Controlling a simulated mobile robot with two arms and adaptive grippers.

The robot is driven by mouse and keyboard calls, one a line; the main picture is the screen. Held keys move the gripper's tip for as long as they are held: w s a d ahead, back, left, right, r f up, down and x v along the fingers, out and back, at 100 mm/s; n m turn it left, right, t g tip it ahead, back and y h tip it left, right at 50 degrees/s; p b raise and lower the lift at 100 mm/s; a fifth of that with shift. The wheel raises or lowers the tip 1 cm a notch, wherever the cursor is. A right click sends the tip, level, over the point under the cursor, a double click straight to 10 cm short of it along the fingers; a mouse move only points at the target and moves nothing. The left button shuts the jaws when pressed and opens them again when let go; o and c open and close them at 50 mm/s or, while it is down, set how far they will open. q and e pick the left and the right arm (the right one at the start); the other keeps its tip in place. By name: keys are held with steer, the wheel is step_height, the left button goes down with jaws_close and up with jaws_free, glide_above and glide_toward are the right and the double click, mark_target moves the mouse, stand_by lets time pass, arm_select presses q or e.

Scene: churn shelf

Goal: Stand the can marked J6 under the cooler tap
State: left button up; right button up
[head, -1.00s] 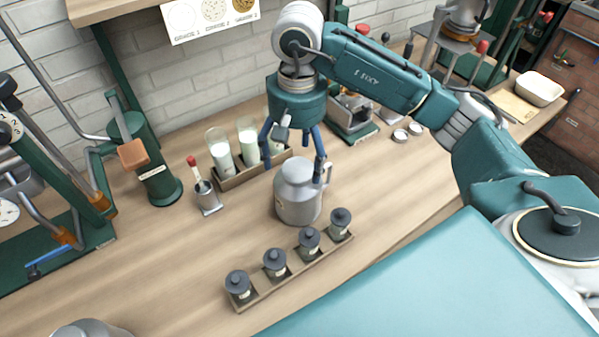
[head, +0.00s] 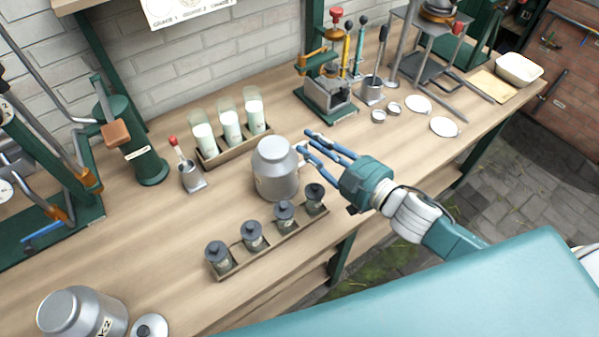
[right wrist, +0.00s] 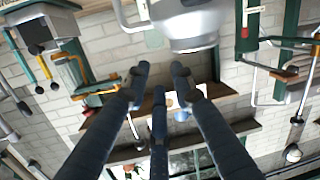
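A grey metal can (head: 276,172) stands upright on the bench in the middle of the head view. Its label is too small to read. My right gripper (head: 311,148) is at its right side by the handle, fingers spread and pointing at it. In the right wrist view the gripper (right wrist: 159,82) is open with nothing between the fingers, and the can (right wrist: 188,28) is at the top. A second grey can (head: 82,315), marked K2 as far as I can read, stands at the bottom left. I cannot tell which fitting is the cooler tap. My left gripper is out of view.
A rack of dark-lidded jars (head: 268,240) stands just in front of the middle can. A tray of milk glasses (head: 233,146) stands behind it. A green column (head: 147,165) and piped stand are at left. Bare bench lies left of the jars.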

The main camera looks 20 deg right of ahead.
mark_target(307, 144)
steer(key=s+d+f+m+g+h, duration=0.1)
steer(key=s+d+f+m+h, duration=0.1)
steer(key=d+f+m, duration=0.25)
steer(key=p+x, duration=0.1)
steer(key=x, duration=0.2)
steer(key=f+p+x, duration=0.1)
steer(key=x, duration=0.6)
steer(key=shift+w+f+p, duration=0.15)
steer(key=shift+f+p, duration=0.15)
steer(key=shift+p, duration=0.1)
steer(key=shift+w+f, duration=0.1)
steer(key=shift+w, duration=0.05)
jaws_close()
